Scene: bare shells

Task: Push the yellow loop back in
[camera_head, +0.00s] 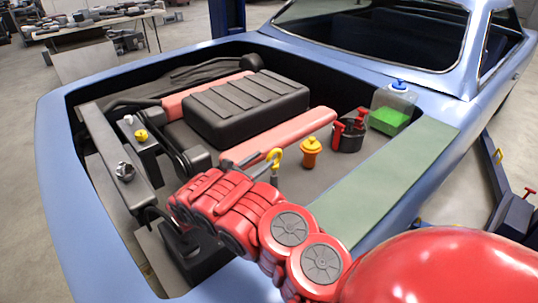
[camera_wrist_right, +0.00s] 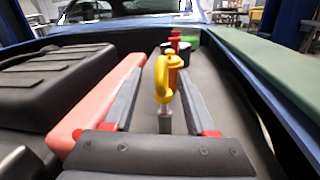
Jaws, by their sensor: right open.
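The yellow loop (camera_head: 274,157) is a hooked handle on a thin grey stem, standing up from the engine bay floor. In the right wrist view the loop (camera_wrist_right: 161,82) stands between the two grey fingers of my right gripper (camera_wrist_right: 160,80), with a visible gap on either side. My right gripper (camera_head: 257,162) is open, with its fingers reaching to the loop in the head view. The lower end of the stem is hidden behind my red arm and the gripper body. My left gripper is not in view.
A yellow-orange cap (camera_head: 311,152) stands just beyond the loop. A black engine cover (camera_head: 247,103) and red bars (camera_head: 290,134) lie to the left. A dark reservoir with red handles (camera_head: 348,133) and a green fluid tank (camera_head: 392,108) stand farther back. The green fender panel (camera_head: 395,175) borders the right.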

